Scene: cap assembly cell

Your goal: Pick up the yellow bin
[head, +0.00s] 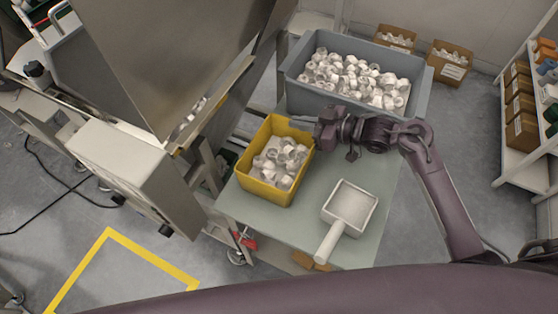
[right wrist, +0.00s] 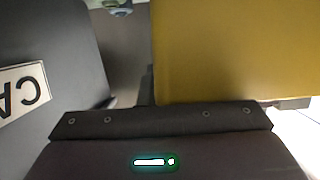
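The yellow bin (head: 273,194) stands on a greenish table (head: 243,207) in the head view, holding several white and grey caps. Its yellow wall fills the upper right of the right wrist view (right wrist: 235,50). My right gripper (head: 314,132) is at the bin's upper right rim, reaching in from the right. It is very close to the bin wall; I cannot tell whether it touches it. The fingers are mostly hidden, so I cannot tell whether they are open or shut. My left gripper is not in view.
A large grey bin (head: 352,101) full of caps stands behind the yellow bin; its labelled side (right wrist: 50,70) is close by in the right wrist view. A white scoop (head: 347,210) lies on the table to the right. A metal hopper machine (head: 170,60) stands at left.

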